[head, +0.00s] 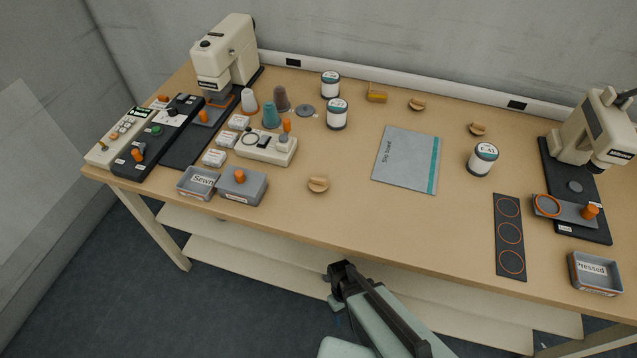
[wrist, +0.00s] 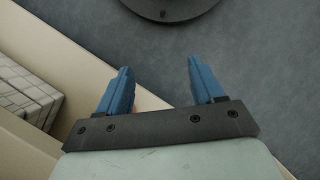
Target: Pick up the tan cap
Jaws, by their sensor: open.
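Three tan caps lie on the table in the head view. One tan cap (head: 318,184) is near the front edge, left of the middle. A second tan cap (head: 417,104) is at the back, and a third tan cap (head: 478,128) is at the back right. Each has a raised ridge across its top. My gripper (wrist: 158,66) is open and empty in the wrist view, its two blue fingers apart over the grey floor. In the head view my arm is in front of the table, below the nearest cap and apart from it. No cap shows in the wrist view.
A grey slip board (head: 407,158) lies mid-table. White jars (head: 337,114) stand behind and right (head: 483,158). A grey box with an orange knob (head: 241,186) and the Sewn tray (head: 197,182) are left of the nearest cap. The table (head: 350,215) is clear around that cap.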

